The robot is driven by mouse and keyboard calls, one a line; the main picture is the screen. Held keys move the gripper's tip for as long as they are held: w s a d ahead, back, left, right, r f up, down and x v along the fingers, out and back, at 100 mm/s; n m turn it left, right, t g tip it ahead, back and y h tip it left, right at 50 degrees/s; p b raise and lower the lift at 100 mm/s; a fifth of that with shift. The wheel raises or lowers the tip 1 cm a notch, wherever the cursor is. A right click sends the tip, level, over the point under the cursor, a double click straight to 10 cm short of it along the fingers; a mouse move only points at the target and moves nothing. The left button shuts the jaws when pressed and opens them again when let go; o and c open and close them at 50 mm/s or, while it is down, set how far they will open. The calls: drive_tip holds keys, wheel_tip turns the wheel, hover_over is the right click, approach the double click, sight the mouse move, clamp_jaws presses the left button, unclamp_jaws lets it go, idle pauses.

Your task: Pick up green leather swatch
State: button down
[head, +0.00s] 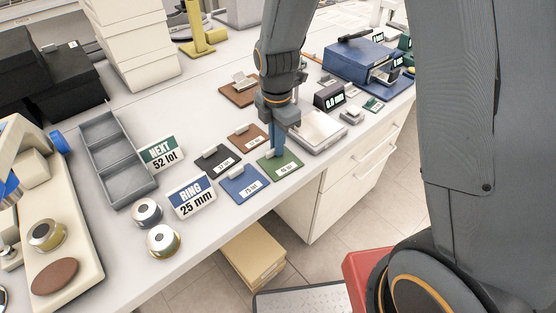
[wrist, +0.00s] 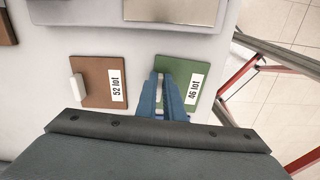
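The green leather swatch (head: 283,168) lies flat on the white table near its front edge, with a white label reading 46 lot. My gripper (head: 277,148) points down over the swatch's back part, with blue fingers. In the wrist view, the fingers (wrist: 162,82) reach down to the left edge of the green swatch (wrist: 193,68). A pale strip, seemingly the swatch's tab, shows between the fingers. Whether they touch or squeeze it I cannot tell. The fingers hide much of the tab.
A brown swatch (head: 248,137), a black swatch (head: 216,161) and a blue swatch (head: 242,184) lie close by. A flat silver-topped device (head: 318,132) stands to the right. Sign cards (head: 191,197), a grey tray (head: 119,160) and metal weights stand to the left.

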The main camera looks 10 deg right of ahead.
drive_tip(key=shift+r, duration=0.1)
wheel_tip(320, 180, up, 10)
drive_tip(key=b, duration=0.2)
drive_tip(key=shift+b, duration=0.3)
idle(0.6)
